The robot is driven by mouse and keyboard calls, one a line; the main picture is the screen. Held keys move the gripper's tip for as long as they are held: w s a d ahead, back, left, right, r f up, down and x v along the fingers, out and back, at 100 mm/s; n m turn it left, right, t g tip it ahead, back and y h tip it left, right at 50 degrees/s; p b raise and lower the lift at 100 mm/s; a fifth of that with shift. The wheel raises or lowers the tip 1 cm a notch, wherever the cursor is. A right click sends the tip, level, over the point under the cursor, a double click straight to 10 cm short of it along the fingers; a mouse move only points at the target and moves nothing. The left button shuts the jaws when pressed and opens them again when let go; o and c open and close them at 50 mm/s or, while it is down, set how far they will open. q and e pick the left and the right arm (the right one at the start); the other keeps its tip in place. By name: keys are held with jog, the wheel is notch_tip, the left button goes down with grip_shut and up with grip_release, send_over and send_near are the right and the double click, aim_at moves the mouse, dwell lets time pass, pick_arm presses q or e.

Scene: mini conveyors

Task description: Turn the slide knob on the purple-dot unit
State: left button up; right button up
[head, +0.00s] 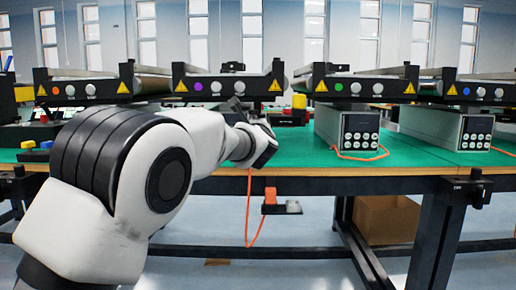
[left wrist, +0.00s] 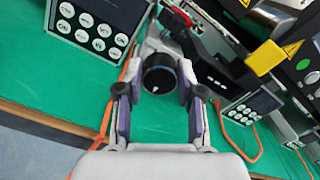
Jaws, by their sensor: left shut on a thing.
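The purple-dot unit (head: 222,87) is a dark conveyor front with a purple dot, white round buttons and a yellow warning sign at its right end. My left arm reaches in front of it in the head view and hides what lies below its middle. In the left wrist view my left gripper (left wrist: 159,90) is shut on a round black knob (left wrist: 158,76) with a small white mark. One finger is on each side of the knob. The knob sits on a grey housing (left wrist: 158,44). My right gripper is in neither view.
Similar units with orange (head: 95,90), green (head: 350,87) and blue dots (head: 478,90) stand alongside. Grey keypad boxes (head: 345,131) rest on the green table (head: 300,160). An orange cable (head: 248,210) hangs over the front edge, near a small dark item (head: 281,208) below it.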

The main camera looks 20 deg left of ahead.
pick_arm(q)
jog(key=n+b, duration=0.5)
jog(key=shift+f+n, duration=0.15)
jog(key=shift+n, duration=0.15)
jog(key=n+b, duration=0.2)
jog(key=shift+n, duration=0.3)
jog(key=shift+n+b, duration=0.95)
jog(key=shift+n, duration=0.25)
jog(key=shift+r, duration=0.2)
jog(key=o, duration=0.9)
jog(key=shift+c, duration=0.2)
jog(key=o, duration=0.3)
jog(key=shift+w+f, duration=0.1)
